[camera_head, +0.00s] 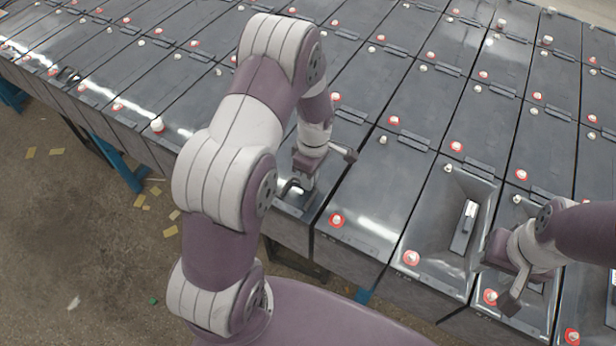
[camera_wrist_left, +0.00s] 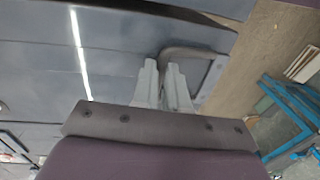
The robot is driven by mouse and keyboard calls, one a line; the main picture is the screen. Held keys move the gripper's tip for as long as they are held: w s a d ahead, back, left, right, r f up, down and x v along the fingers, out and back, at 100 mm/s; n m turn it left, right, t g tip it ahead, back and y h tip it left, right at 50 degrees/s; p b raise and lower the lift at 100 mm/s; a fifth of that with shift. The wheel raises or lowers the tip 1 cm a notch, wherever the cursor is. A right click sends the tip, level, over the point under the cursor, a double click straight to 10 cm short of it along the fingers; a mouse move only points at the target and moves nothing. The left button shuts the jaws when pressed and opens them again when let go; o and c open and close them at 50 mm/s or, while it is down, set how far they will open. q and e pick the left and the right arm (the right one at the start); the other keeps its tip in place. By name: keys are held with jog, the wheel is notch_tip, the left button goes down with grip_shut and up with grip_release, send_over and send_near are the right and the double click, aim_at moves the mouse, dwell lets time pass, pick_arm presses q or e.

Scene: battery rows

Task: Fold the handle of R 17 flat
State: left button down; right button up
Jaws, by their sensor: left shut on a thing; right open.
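My left gripper (camera_head: 299,186) is low over the front end of a dark battery (camera_head: 290,226) in the front row. It is shut on a grey bar handle (camera_head: 285,190) of that battery. In the left wrist view the two pale fingertips (camera_wrist_left: 163,82) meet the handle (camera_wrist_left: 190,50), which runs off to the right of them and bends. The fingers hide part of it. My right gripper (camera_head: 497,252) is open above the front row at the right. Its fingers are mostly hidden. No readable label shows R 17.
Several rows of dark batteries with red and white terminals fill the table. One front battery (camera_head: 479,190) at the right has a sunken top with a grey block (camera_head: 464,226) in it. A blue table leg (camera_head: 120,165) and open floor (camera_head: 60,230) lie at the left.

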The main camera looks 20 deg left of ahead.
pick_arm(q)
jog(key=shift+w+r, duration=0.1)
jog(key=shift+w, duration=0.45)
jog(key=c, duration=1.3)
grip_release()
jog(key=shift+o, duration=0.6)
jog(key=shift+w+f, duration=0.25)
jog(key=shift+w, duration=0.2)
jog(key=shift+s+r, duration=0.1)
jog(key=shift+s, duration=0.2)
pick_arm(e)
jog(key=shift+w+f, duration=0.15)
jog(key=shift+w, duration=0.25)
pick_arm(q)
jog(key=shift+w, duration=0.1)
